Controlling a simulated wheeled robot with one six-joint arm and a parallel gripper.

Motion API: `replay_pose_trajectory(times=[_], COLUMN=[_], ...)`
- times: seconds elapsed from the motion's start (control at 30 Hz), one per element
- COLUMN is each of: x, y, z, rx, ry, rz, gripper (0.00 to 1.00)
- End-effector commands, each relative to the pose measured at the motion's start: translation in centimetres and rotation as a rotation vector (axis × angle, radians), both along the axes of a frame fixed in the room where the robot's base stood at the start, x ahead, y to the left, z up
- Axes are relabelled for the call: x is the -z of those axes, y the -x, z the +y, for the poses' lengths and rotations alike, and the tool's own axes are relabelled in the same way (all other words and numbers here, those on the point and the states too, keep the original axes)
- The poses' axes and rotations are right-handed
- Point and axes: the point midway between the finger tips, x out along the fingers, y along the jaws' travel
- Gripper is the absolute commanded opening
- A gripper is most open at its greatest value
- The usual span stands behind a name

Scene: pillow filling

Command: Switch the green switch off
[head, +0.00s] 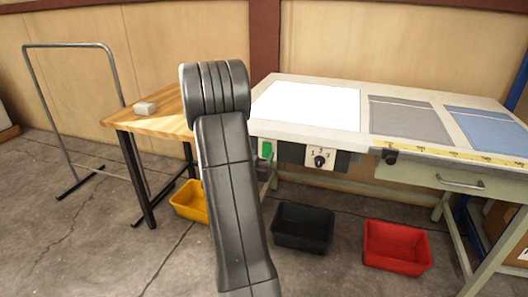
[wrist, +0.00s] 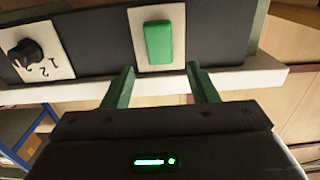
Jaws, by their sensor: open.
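The green switch (wrist: 158,42) is a green rocker on a pale plate, set in a dark panel. In the wrist view it lies just beyond my gripper (wrist: 161,74), whose two green fingers are apart with nothing between them. The fingertips point at the lower part of the switch plate, and I cannot tell whether they touch it. In the head view the green switch (head: 266,148) shows at the left of the table's front panel, beside my arm. My gripper is mostly hidden behind my arm there. I cannot tell the rocker's position clearly.
A black dial (head: 319,161) on a numbered plate sits right of the switch. The work table (head: 365,143) carries white, grey and blue sheets. Yellow (head: 188,201), black (head: 303,228) and red (head: 397,247) bins stand on the floor. A wooden table (head: 165,122) stands left.

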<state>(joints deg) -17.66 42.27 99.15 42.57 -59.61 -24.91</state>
Motion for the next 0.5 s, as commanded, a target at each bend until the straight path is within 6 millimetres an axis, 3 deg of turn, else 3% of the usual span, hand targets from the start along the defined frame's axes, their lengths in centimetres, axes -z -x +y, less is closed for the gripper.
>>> replay_pose_trajectory(times=[0.2,0.5], x=[0.0,0.0], y=[-3.0,-4.1], z=[-1.0,-1.3], rx=[0.0,-0.001], ry=[0.001,0.001], rz=[0.0,0.001], gripper=[0.53,0.53])
